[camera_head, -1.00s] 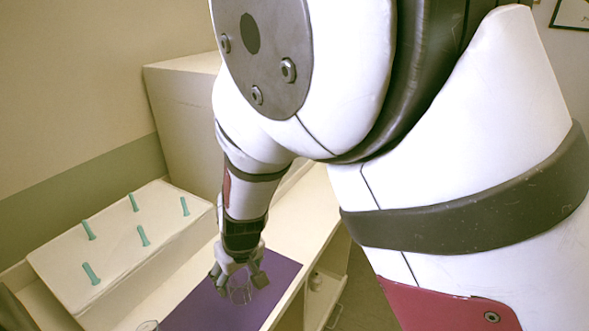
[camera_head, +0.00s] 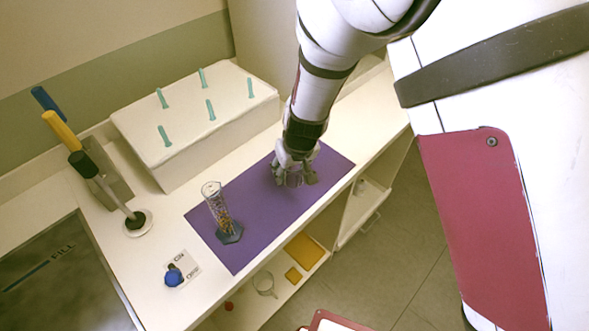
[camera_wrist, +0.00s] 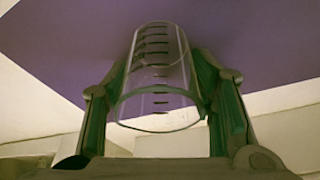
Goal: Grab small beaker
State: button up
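The small beaker (camera_head: 294,181) is clear glass and is at the right part of the purple mat. My gripper (camera_head: 295,176) points down at it, with one finger on each side. In the wrist view the beaker (camera_wrist: 158,75), with dark graduation marks, is between the green-padded fingers of my gripper (camera_wrist: 160,85). Both pads appear to press against its walls, so the gripper looks shut on it. Whether its base touches the mat cannot be told.
The purple mat (camera_head: 262,205) also bears a graduated cylinder (camera_head: 216,208) with coloured contents. A white rack (camera_head: 190,135) with several teal pegs stands behind. A glass vessel (camera_head: 264,283) is on the shelf below.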

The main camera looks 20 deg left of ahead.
jog(key=c, duration=0.6)
